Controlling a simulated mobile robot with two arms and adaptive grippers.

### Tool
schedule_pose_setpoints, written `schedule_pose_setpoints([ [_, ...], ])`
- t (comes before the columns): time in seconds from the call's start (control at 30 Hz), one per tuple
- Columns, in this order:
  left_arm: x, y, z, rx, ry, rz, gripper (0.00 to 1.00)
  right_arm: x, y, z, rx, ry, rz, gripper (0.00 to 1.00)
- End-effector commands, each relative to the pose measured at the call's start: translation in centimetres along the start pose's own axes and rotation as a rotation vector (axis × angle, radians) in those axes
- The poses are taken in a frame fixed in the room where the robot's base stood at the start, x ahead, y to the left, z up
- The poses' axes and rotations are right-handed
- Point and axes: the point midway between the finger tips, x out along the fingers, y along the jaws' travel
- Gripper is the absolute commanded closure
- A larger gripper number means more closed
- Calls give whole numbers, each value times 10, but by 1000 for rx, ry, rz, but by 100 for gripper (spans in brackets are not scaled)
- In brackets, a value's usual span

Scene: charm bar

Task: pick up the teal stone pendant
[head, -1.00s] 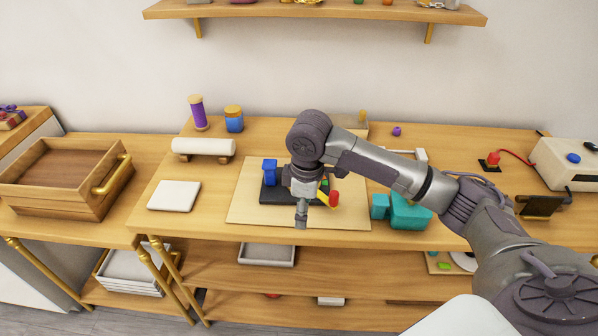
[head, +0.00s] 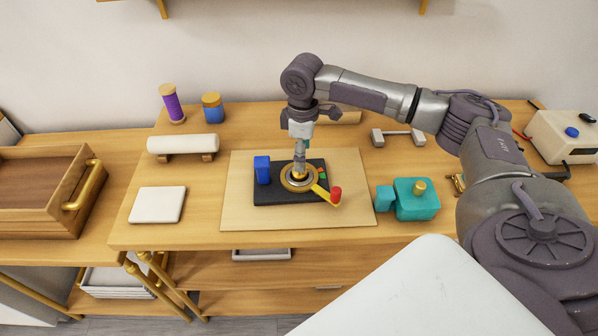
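I cannot single out a teal stone pendant for certain. A teal block-shaped piece with a gold knob (head: 415,200) stands right of the wooden board. My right gripper (head: 299,172) points straight down over a black device (head: 265,192). Its tips are at or just above the device's gold ring (head: 288,184), and I cannot tell if they touch. The fingers look narrow from here, so their opening is unclear. A small green spot (head: 322,173) shows beside the ring. My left gripper is not in view.
The black device has a blue block (head: 262,170) and a red-knobbed lever (head: 336,195), and lies on a wooden board (head: 240,215). A white pad (head: 157,205), a white roll (head: 183,143), spools and a wooden tray (head: 40,190) are left. A beige box (head: 560,135) is right.

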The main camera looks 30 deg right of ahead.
Motion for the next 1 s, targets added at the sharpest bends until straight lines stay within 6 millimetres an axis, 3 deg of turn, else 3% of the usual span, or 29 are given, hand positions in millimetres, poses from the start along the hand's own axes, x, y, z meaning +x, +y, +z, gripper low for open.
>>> schedule_pose_setpoints([
  [0.1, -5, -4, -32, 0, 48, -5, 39, 9, -1, -2, 0, -1, -2, 29],
  [0.2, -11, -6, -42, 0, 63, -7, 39, 23, -2, -6, -1, -1, -2, 29],
  [0.4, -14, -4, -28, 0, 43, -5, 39, 49, -2, -7, 0, -1, -1, 29],
  [0.67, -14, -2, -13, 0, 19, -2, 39, 53, -2, -7, -1, 1, 0, 29],
  [1.0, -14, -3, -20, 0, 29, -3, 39, 52, -2, -7, 0, 1, 1, 84],
])
